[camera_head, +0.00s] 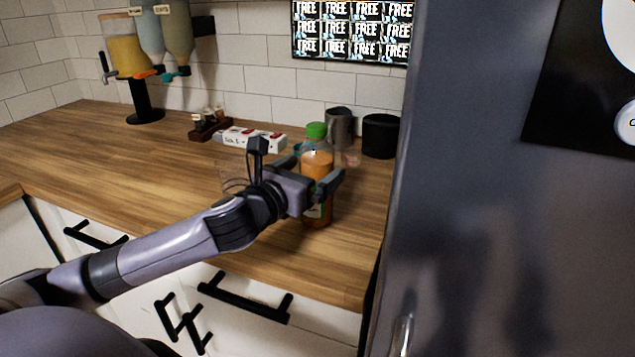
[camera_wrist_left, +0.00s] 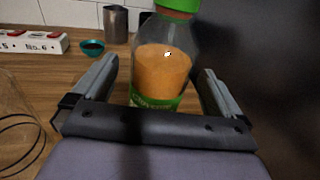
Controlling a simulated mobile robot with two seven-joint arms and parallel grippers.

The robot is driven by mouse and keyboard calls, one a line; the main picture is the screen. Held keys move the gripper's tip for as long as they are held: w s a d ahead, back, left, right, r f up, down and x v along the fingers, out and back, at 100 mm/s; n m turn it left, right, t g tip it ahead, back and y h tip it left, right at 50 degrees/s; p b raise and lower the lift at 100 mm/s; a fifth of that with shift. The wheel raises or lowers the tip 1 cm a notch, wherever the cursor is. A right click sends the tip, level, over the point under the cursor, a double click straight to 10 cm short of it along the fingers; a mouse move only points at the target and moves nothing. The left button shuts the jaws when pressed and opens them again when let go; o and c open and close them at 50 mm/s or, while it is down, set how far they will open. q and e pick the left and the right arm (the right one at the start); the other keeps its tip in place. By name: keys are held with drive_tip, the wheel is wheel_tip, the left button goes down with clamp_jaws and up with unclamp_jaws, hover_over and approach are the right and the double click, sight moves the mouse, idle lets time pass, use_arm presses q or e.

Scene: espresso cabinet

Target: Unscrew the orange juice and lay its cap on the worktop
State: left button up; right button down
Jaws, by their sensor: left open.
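The orange juice bottle (camera_head: 317,163) stands upright on the wooden worktop (camera_head: 180,179), with its green cap (camera_head: 317,130) on top. My left gripper (camera_head: 318,176) is open, with its fingers on either side of the bottle's body, below the cap. In the left wrist view the bottle (camera_wrist_left: 163,62) stands between the two open fingers (camera_wrist_left: 155,88), with gaps visible at both sides. The cap (camera_wrist_left: 177,5) is cut off by the top edge there. My right gripper is not in view.
A steel cup (camera_head: 339,127) and a black canister (camera_head: 380,136) stand behind the bottle. A white box (camera_head: 254,139) and a small teal bowl (camera_wrist_left: 92,48) are behind to the left. A tall grey appliance (camera_head: 470,200) closes off the right. The worktop's left part is clear.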

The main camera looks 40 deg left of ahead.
use_arm(q)
drive_tip(key=shift+w+f, duration=0.15)
drive_tip(key=shift+w, duration=2)
drive_tip(key=c, duration=1.5)
drive_tip(key=shift+c, duration=0.2)
drive_tip(key=shift+r, duration=0.25)
wheel_tip(320, 180, up, 20)
drive_tip(key=p, duration=0.4)
drive_tip(key=shift+p, duration=0.3)
drive_tip(key=shift+f, duration=0.15)
